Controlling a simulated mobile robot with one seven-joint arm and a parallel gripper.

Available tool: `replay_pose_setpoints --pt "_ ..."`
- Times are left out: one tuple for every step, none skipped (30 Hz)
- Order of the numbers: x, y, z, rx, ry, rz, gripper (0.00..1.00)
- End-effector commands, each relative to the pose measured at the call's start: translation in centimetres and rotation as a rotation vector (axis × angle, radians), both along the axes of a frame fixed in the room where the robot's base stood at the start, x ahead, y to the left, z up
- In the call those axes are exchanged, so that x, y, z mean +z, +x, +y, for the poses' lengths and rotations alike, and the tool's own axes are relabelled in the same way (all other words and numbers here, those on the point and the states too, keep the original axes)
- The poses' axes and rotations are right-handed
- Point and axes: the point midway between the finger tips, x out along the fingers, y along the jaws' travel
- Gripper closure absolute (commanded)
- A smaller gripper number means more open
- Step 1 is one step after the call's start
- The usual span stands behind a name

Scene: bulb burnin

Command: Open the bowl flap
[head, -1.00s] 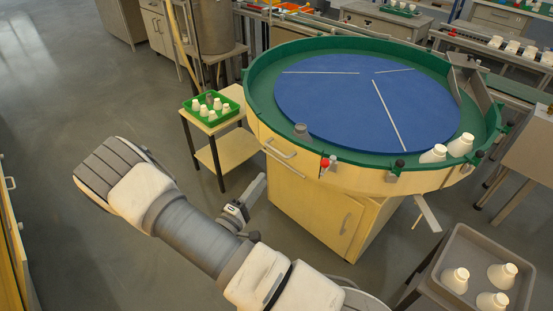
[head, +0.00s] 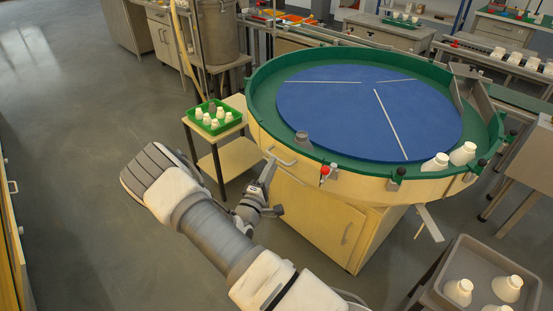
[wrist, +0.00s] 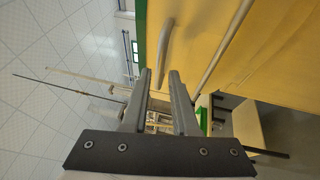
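The bowl is a large round tub with a green rim (head: 330,161) and pale yellow outer wall, around a blue disc (head: 370,110). A grey bar handle (head: 281,158) is on its front-left wall; the flap's edges cannot be told and it looks shut. My gripper (head: 267,167) is just below the handle's left end. In the wrist view my gripper (wrist: 160,75) is open, with two grey fingers apart. The handle (wrist: 164,45) shows ahead, its near end between the fingertips in the picture. I cannot tell whether they touch.
A yellow cabinet (head: 325,222) stands under the bowl. A small side table with a green tray (head: 222,128) of white bulbs is left of my gripper. A red knob (head: 325,170) is right of the handle. A grey bin (head: 458,262) with bulbs is at lower right.

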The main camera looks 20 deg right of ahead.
Motion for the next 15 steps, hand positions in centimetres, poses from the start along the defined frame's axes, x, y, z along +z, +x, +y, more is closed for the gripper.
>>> replay_pose_setpoints --pt "0.1 0.6 -0.8 -0.004 0.0 -0.002 0.73" --pt "0.2 0.9 -1.1 -0.003 0.0 -0.002 0.73" --pt "0.3 1.4 -1.5 -0.002 0.0 -0.002 0.73" --pt "0.4 1.6 -1.8 -0.002 0.0 -0.002 0.73" --pt "0.4 1.8 -2.1 -0.003 0.0 -0.002 0.73" --pt "0.5 2.1 -2.4 -0.003 0.001 -0.001 0.73" --pt "0.6 2.3 -2.6 -0.002 0.001 -0.001 0.73" --pt "0.6 2.5 -2.7 -0.001 0.001 -0.001 0.73" --pt "0.7 2.6 -2.9 -0.001 0.001 -0.001 0.73" --pt "0.7 2.7 -3.0 -0.001 0.001 -0.001 0.73" --pt "0.7 2.8 -3.0 -0.001 0.0 0.0 0.73" --pt "0.7 2.8 -3.1 -0.001 0.0 0.0 0.73" --pt "0.7 2.9 -3.1 -0.001 0.0 0.0 0.73" --pt "0.7 2.9 -3.1 -0.001 0.0 0.0 0.73" --pt "0.7 2.9 -3.2 -0.001 0.0 0.0 0.73"
